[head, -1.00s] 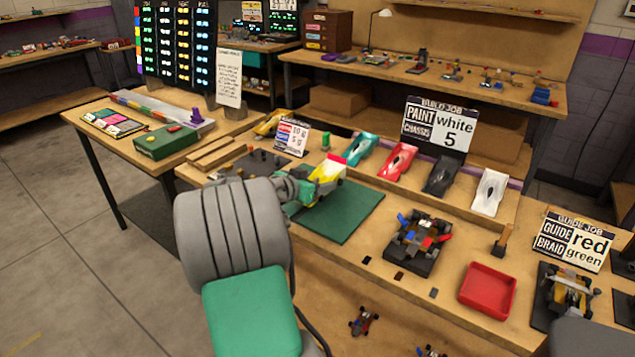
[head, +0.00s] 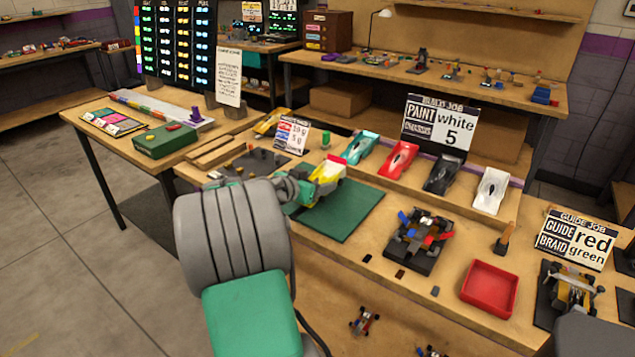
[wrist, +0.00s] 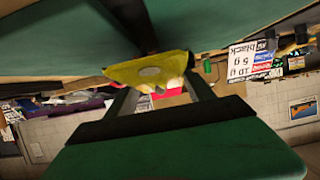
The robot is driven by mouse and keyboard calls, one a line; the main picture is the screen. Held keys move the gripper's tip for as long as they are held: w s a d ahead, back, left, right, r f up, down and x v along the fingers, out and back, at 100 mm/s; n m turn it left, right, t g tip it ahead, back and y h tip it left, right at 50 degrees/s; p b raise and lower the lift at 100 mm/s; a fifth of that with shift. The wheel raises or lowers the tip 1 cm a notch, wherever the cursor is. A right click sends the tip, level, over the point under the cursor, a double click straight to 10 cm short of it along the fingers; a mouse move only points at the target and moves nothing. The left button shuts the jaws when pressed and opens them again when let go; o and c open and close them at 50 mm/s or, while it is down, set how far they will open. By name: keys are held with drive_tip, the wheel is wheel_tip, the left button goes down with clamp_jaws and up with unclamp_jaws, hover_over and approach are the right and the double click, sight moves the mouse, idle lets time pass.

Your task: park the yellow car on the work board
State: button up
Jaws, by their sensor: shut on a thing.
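The yellow car (head: 327,172), with white and red parts, is at the far left part of the green work board (head: 345,219). My gripper (head: 305,186) is shut on it from the left, partly hidden by my own arm. In the wrist view the yellow car (wrist: 150,70) sits between the two fingers of my gripper (wrist: 160,90). Whether the car touches the board or is held just above it, I cannot tell. The near and right parts of the board are bare.
Teal (head: 359,147), red (head: 398,159), dark (head: 442,173) and white (head: 490,190) car bodies stand along the back ledge. Another yellow body (head: 268,122) lies at its left. A chassis on a black stand (head: 419,240) and a red tray (head: 489,288) are right of the board.

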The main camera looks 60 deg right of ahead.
drive_tip(key=shift+f+b, duration=0.65)
drive_tip(key=shift+f, duration=0.1)
drive_tip(key=o, duration=1.6)
drive_tip(key=shift+o, duration=0.2)
drive_tip(key=v, duration=0.7)
drive_tip(key=shift+a+r, duration=0.25)
drive_tip(key=shift+a, duration=0.1)
